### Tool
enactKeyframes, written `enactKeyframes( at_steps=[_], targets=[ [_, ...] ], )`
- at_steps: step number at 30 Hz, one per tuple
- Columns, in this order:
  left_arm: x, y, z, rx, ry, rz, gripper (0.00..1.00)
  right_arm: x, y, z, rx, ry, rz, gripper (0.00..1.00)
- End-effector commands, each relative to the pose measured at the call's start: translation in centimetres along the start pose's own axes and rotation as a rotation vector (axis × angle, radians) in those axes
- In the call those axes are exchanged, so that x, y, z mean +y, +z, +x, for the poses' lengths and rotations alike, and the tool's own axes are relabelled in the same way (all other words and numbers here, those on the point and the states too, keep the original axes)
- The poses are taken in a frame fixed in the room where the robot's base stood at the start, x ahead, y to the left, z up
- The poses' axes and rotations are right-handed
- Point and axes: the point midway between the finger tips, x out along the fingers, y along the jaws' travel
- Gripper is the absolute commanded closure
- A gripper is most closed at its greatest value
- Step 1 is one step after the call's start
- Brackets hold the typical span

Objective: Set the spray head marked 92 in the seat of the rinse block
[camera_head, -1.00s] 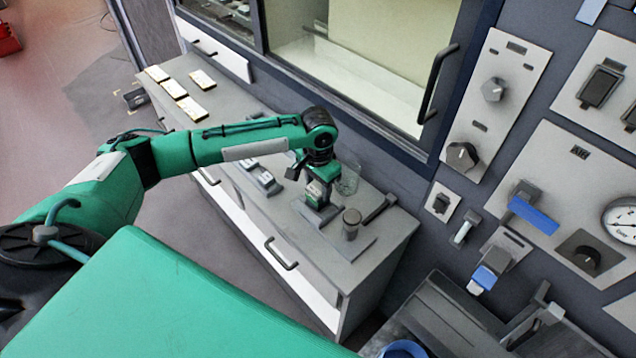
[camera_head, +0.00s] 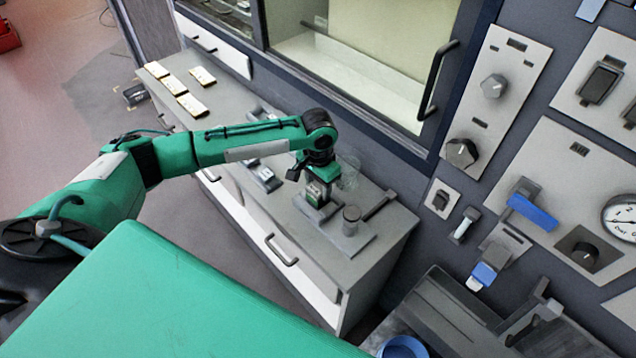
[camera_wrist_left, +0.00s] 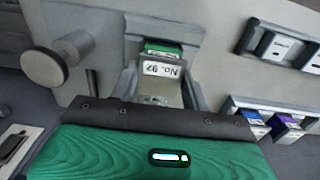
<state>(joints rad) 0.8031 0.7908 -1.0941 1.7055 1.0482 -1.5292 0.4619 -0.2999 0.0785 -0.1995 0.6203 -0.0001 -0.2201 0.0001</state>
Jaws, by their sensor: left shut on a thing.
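The spray head marked 92 (camera_wrist_left: 162,69) has a white "No. 92" label and a green part, seen in the left wrist view. My left gripper (camera_head: 317,190) points down and is shut on it. The rinse block (camera_head: 331,234) is a grey plate with a raised block under my gripper and a round grey knob (camera_head: 351,218) beside it. In the left wrist view the green part lies between grey walls of the block (camera_wrist_left: 205,28). The seat is mostly hidden, and I cannot tell how deep the head sits. My right gripper does not show.
Spray heads with blue (camera_wrist_left: 250,120) and purple (camera_wrist_left: 287,124) parts stand in a rack close by. A clear beaker (camera_head: 348,172) stands behind my gripper. Gold-topped plates (camera_head: 190,104) lie at the counter's far left end. A wall with controls (camera_head: 461,153) bounds the right.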

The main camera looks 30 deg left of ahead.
Motion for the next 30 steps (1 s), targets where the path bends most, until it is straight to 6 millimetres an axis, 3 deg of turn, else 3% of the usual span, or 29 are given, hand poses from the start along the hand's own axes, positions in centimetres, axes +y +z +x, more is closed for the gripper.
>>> enactKeyframes(
  at_steps=[7, 8, 12, 23, 30],
  targets=[
    [0.0, 0.0, 0.3, 0.001, 0.0, 0.0, 0.8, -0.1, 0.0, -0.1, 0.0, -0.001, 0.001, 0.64],
    [0.0, -0.1, 0.3, 0.002, 0.0, 0.0, 0.51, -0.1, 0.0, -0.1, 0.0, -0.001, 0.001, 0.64],
    [0.0, 0.0, 0.3, 0.001, 0.0, 0.0, 0.28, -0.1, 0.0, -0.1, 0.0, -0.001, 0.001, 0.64],
    [0.0, 0.0, -0.1, 0.0, 0.0, 0.0, 0.28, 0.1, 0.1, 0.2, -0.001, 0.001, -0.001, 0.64],
    [0.0, -0.1, -4.2, 0.005, 0.0, 0.001, 0.28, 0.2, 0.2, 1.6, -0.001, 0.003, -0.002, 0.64]
  ],
)
